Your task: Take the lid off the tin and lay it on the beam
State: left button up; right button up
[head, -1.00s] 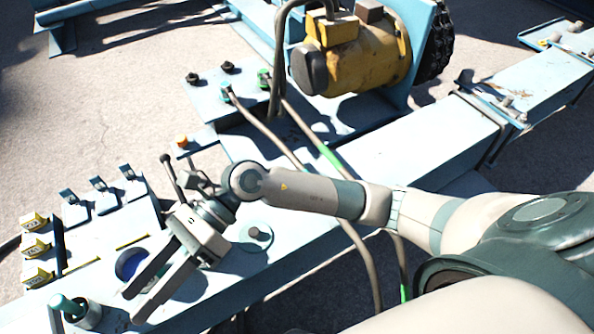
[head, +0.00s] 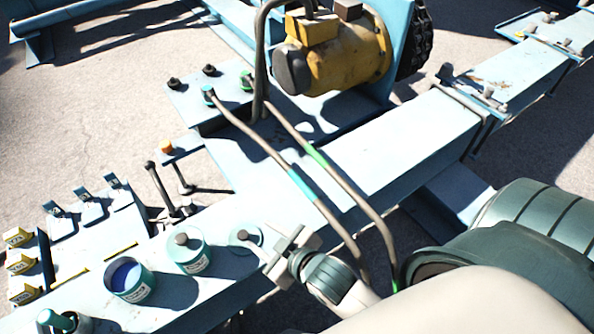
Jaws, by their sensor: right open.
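Two teal tins stand on the light blue beam (head: 400,150). One tin (head: 127,281) is open on top and shows dark blue inside. The other tin (head: 192,257) has a pale top with a grey knob, its lid (head: 186,240). A flat round lid (head: 241,244) with a grey knob lies on the beam to the right of the tins. My right gripper (head: 284,250) is open, just right of that flat lid and apart from both tins. Its fingers are seen foreshortened, with nothing visible between them. My left gripper is out of view.
Yellow tags (head: 20,263) and small blue brackets (head: 88,208) sit at the left. A dark lever (head: 158,186) stands behind the tins. Two cables (head: 290,178) cross the beam right of the flat lid. A yellow motor (head: 345,60) stands at the back.

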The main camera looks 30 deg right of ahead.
jog(key=s+f+m+g, duration=0.1)
jog(key=s+f+g, duration=0.1)
jog(key=s+f, duration=0.2)
jog(key=s+d+f+m+g, duration=0.1)
jog(key=s+f+g, duration=0.2)
jog(key=s, duration=0.6)
jog(key=shift+d+f+m, duration=0.2)
jog(key=shift+f+m, duration=0.1)
jog(key=shift+f, duration=0.5)
pick_arm(q)
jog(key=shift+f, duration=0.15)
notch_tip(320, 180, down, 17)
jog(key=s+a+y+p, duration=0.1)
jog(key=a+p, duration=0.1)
jog(key=p, duration=1.3)
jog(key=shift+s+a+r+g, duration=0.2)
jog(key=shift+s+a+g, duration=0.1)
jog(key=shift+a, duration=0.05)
pick_arm(e)
notch_tip(320, 180, down, 17)
jog(key=s+d+g+h, duration=0.1)
jog(key=d, duration=0.1)
jog(key=shift+s+d, duration=0.3)
jog(key=shift+d, duration=0.05)
jog(key=shift+r, duration=0.15)
